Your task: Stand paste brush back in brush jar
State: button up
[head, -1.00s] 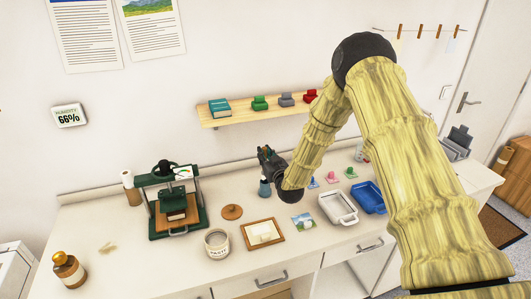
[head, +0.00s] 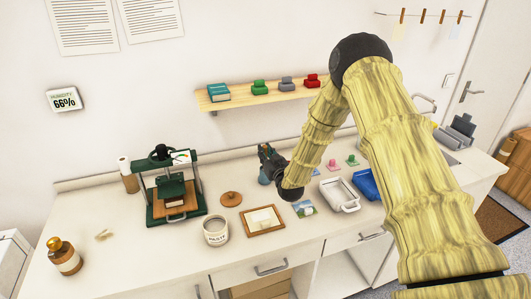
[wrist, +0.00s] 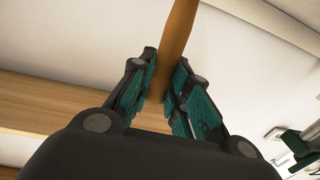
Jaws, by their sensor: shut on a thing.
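My gripper (head: 267,155) is shut on the orange-brown wooden handle of the paste brush (wrist: 176,38). The wrist view shows the handle between the teal finger pads (wrist: 163,92). In the head view my gripper is over the back of the counter, and the brush is too small to make out there. A small blue jar (head: 264,180), which looks like the brush jar, shows just below my gripper, partly hidden by it. The brush's bristle end is hidden, so I cannot tell whether it is inside the jar.
The paste jar (head: 216,231), a round brown lid (head: 231,198) and a framed picture (head: 262,221) are in front. A green press (head: 175,190) stands left; white (head: 340,195) and blue (head: 368,184) trays lie right. A wall shelf (head: 262,94) is above.

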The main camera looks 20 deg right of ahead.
jog(key=shift+f, duration=0.15)
jog(key=o, duration=0.9)
